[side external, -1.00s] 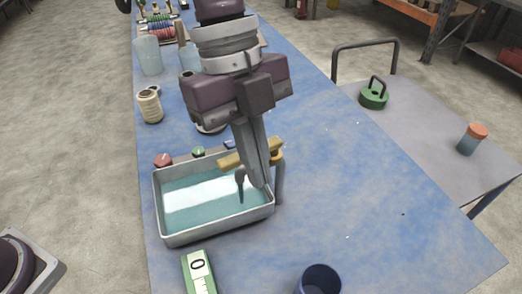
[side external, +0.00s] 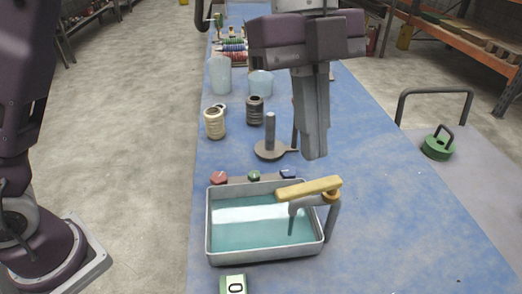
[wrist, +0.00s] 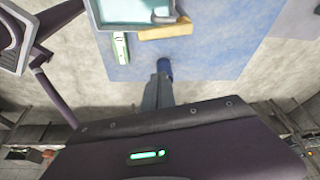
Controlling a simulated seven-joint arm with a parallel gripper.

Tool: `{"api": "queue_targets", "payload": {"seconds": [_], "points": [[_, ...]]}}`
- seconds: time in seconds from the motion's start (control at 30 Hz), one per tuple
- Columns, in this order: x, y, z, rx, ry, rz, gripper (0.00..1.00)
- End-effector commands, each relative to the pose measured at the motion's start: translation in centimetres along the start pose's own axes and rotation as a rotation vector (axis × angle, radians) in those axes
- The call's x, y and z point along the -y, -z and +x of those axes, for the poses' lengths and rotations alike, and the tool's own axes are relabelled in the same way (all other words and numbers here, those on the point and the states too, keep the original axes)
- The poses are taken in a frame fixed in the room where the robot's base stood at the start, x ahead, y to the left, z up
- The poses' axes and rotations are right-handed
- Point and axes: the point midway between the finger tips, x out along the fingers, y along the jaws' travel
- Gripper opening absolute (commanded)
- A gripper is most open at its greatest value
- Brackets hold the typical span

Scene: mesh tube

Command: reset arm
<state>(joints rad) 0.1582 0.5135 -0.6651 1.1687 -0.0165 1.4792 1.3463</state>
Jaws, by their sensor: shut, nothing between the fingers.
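My gripper (side external: 316,155) is shut and empty. In the side external view it hangs pointing down, above and behind the right side of the metal tray, apart from everything.
A metal tray (side external: 208,232) of teal liquid stands on the blue table, with a yellow bar (side external: 308,188) on a grey stand at its right edge. Spools (side external: 214,124), clear cups (side external: 220,75) and a post on a round base (side external: 270,148) stand behind. The table's right side is clear.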

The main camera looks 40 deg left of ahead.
Motion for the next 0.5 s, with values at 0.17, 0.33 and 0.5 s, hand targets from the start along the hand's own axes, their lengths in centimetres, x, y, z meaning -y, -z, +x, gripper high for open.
{"api": "queue_targets", "payload": {"seconds": [0.17,0.33,0.5], "points": [[-4.1,-3.4,-1.6,0.158,0.130,-0.341,0.00],[-13.1,-10.6,-3.5,0.239,0.450,-1.037,0.00],[-21.9,-15.1,-2.0,0.070,0.734,-1.636,0.00]]}}
